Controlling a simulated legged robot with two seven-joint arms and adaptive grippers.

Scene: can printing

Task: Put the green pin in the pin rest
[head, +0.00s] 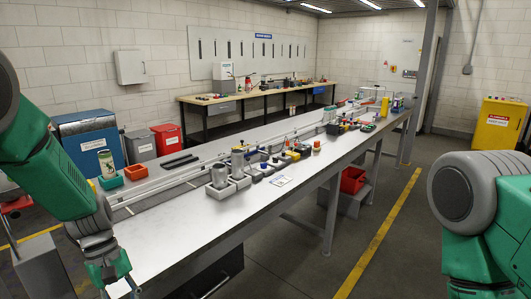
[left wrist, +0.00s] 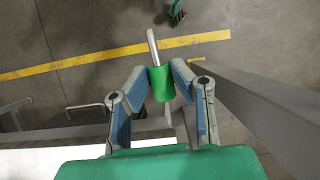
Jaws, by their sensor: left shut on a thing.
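My left gripper (head: 118,285) hangs at the lower left of the head view, beside the left end of the long bench. In the left wrist view my left gripper (left wrist: 161,76) is shut on the green pin (left wrist: 161,86). The pin has a green cylindrical handle between the fingertips and a silver shaft pointing away from the gripper. Concrete floor shows beyond it. The pin cannot be made out in the head view. I cannot tell which thing on the bench is the pin rest. My right arm shows at the right edge; its gripper is out of view.
The white bench (head: 165,245) has a clear near-left top. Grey metal holders (head: 228,187) with cylinders stand mid-bench, with several small coloured items behind them.

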